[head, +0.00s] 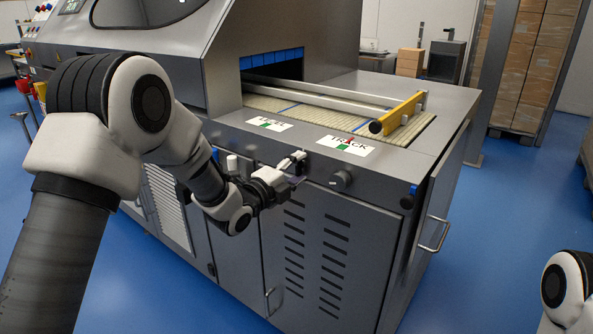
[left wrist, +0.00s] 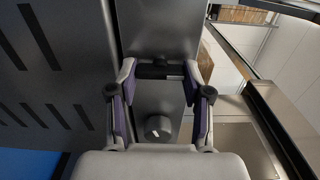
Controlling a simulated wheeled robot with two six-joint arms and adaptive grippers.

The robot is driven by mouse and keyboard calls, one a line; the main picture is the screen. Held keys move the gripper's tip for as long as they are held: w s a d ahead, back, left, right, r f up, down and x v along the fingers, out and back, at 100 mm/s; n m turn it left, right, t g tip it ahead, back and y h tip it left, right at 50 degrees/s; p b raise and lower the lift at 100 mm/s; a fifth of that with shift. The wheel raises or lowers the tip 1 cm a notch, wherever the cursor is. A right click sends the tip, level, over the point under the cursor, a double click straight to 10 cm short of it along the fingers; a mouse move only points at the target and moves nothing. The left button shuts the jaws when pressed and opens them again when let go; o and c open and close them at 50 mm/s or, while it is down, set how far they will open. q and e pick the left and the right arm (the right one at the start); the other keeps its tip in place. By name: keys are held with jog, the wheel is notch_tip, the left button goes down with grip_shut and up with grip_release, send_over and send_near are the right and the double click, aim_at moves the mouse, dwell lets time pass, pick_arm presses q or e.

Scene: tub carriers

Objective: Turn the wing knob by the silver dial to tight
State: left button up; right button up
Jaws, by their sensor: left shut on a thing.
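My left gripper (head: 295,169) is at the machine's front panel, between a pale knob and a dark round knob (head: 341,180). In the left wrist view its two purple-padded fingers (left wrist: 160,72) are shut on the ends of a dark wing knob (left wrist: 157,72), set wide apart by its width. The wing knob is mostly hidden by the gripper in the head view. A round dark knob with a light mark (left wrist: 158,128) sits close by in the wrist view. The pale knob (head: 232,162), perhaps the silver dial, is left of the gripper. My right gripper is out of view.
A yellow bar (head: 403,111) stands over the belt. Louvred doors (head: 330,250) lie below the panel. Blue floor is clear at the right.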

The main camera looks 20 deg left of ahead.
pick_arm(q)
jog(key=shift+s+f, duration=0.1)
jog(key=shift+f, duration=0.1)
jog(key=o, duration=1.2)
jog(key=shift+r, duration=0.1)
jog(key=shift+c, duration=0.2)
jog(key=v, duration=1.2)
